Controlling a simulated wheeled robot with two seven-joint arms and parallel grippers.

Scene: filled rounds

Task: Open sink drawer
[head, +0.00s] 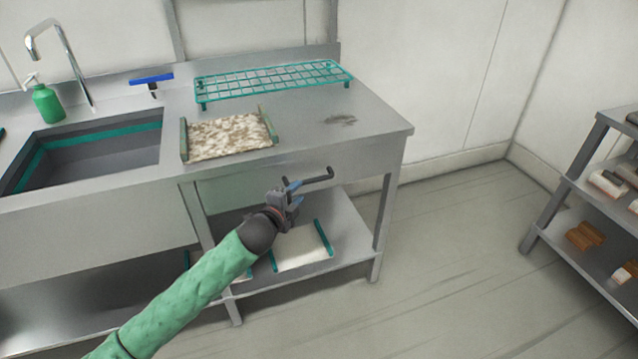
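The sink drawer front (362,165) is a grey metal panel under the counter, right of the sink; it looks flush with the unit. Its dark bar handle (322,176) sticks out from the front. My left gripper (296,194) is at the left end of this handle, its two bluish fingers apart. Whether the fingers touch the handle or lie around it cannot be told. The gripper hides the handle's left end and part of the drawer front. My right gripper is not in view.
On the counter are a sink (95,150) with a faucet (62,55), a green soap bottle (46,104), a speckled tray (228,138) and a teal wire rack (272,80). A lower shelf (350,250) holds trays. A shelf unit (565,190) stands right; the floor between is clear.

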